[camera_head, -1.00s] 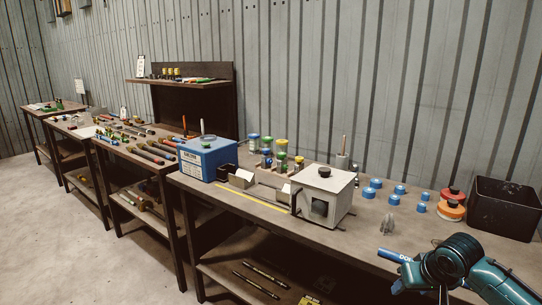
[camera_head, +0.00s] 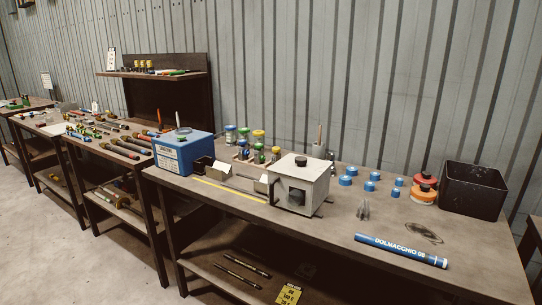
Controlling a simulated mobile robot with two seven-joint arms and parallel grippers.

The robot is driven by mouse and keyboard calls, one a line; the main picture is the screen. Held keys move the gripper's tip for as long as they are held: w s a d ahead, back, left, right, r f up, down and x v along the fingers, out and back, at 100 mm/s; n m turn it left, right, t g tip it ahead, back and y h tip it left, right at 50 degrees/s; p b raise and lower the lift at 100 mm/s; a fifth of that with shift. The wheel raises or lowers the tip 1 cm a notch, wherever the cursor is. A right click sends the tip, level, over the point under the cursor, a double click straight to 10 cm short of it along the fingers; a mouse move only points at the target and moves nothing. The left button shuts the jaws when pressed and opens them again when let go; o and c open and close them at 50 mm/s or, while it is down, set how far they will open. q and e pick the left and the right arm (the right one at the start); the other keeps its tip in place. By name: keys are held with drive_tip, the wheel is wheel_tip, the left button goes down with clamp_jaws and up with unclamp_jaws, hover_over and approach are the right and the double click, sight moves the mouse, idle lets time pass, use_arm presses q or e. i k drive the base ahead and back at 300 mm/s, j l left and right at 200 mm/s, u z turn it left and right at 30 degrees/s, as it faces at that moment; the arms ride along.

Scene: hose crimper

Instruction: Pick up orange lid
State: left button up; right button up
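An orange round lid (camera_head: 423,196) rests on the right part of the workbench, just left of the black bin. A red round piece with a dark knob (camera_head: 426,179) sits right behind or on top of it; I cannot tell which from here. Neither of my grippers is in view.
A black open bin (camera_head: 473,190) stands right of the lid. Several blue caps (camera_head: 370,186) lie to its left. A blue marker-like tube (camera_head: 401,250) lies near the front edge, with a thin dark wire-like item (camera_head: 424,232) behind it. A grey box machine (camera_head: 300,186) stands mid-bench.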

sight(423, 191)
drive_tip(key=z, duration=1.45)
